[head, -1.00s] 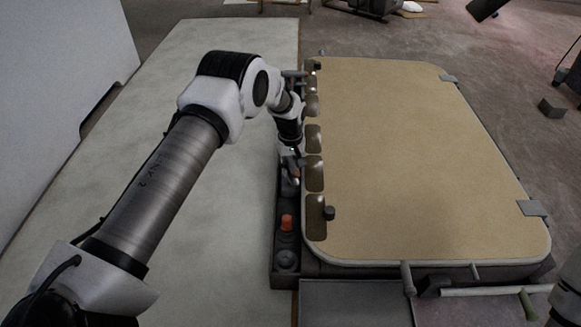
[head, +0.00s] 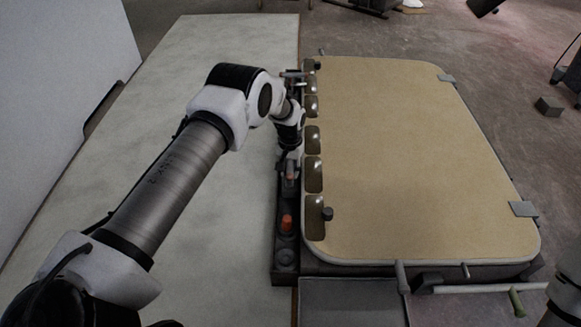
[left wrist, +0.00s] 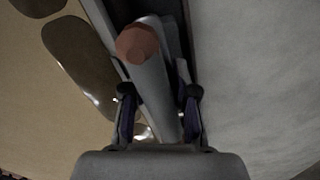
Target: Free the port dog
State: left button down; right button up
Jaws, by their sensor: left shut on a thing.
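My left gripper (head: 290,163) reaches down at the left edge of a tan panel (head: 420,150). In the left wrist view its two fingers (left wrist: 158,108) are shut on a grey bar-shaped lever (left wrist: 155,85) with a reddish-brown round tip (left wrist: 137,42). I take this lever to be the port dog; in the head view the arm partly hides it. The lever lies along a dark narrow rail (head: 276,262) beside the panel. Whether the lever is still engaged cannot be told. My right gripper is not seen.
Dark oval recesses (head: 313,174) line the panel's left edge, with a black knob (head: 327,213). A small upright handle (head: 402,277) stands at the panel's front.

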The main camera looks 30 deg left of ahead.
pick_arm(q)
jog(key=shift+w+r+m, duration=0.1)
jog(key=shift+r+m, duration=0.05)
jog(key=shift+m, duration=0.35)
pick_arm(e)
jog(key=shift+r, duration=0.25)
pick_arm(q)
jog(key=shift+a, duration=0.1)
jog(key=c, duration=1.1)
grip_release()
jog(key=shift+o, duration=0.3)
jog(key=shift+r, duration=0.15)
notch_tip(320, 180, up, 12)
